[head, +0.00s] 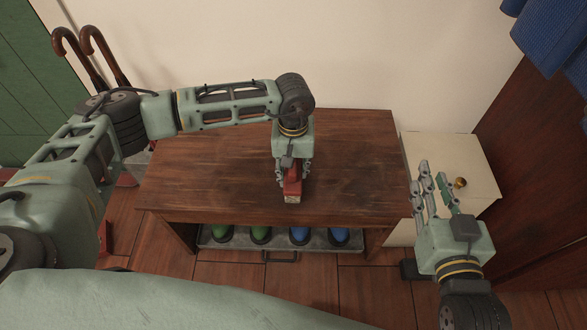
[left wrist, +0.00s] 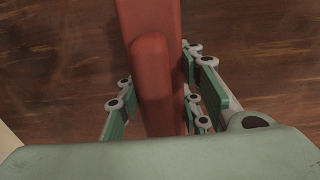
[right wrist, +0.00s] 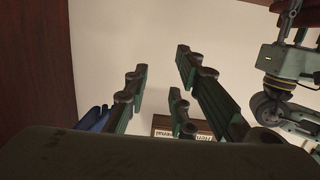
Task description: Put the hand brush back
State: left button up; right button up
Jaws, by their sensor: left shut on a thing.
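The hand brush (head: 292,188) shows as a red body with a pale end, over the front middle of the brown wooden bench (head: 210,180). My left gripper (head: 291,175) points down and is shut on it. In the left wrist view the red brush (left wrist: 153,70) runs between the fingers, with the wooden top behind it. I cannot tell whether the brush touches the bench. The gripper hides part of it. My right gripper (head: 432,193) is open and empty, to the right of the bench by the white cabinet.
Green and blue shoes (head: 261,233) stand on a grey tray (head: 285,243) under the bench. A white cabinet (head: 420,150) with a brass knob is at the right. Umbrellas (head: 95,55) stand at the back left. Blue cloth (head: 550,35) hangs top right. Most of the bench top is bare.

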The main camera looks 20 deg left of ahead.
jog(key=shift+a+r, duration=0.1)
jog(key=shift+r, duration=0.3)
pick_arm(q)
jog(key=o, duration=1)
jog(key=shift+o, duration=0.2)
pick_arm(e)
jog(key=shift+w+r+t, duration=0.1)
jog(key=shift+r+t, duration=0.05)
jog(key=shift+t, duration=0.15)
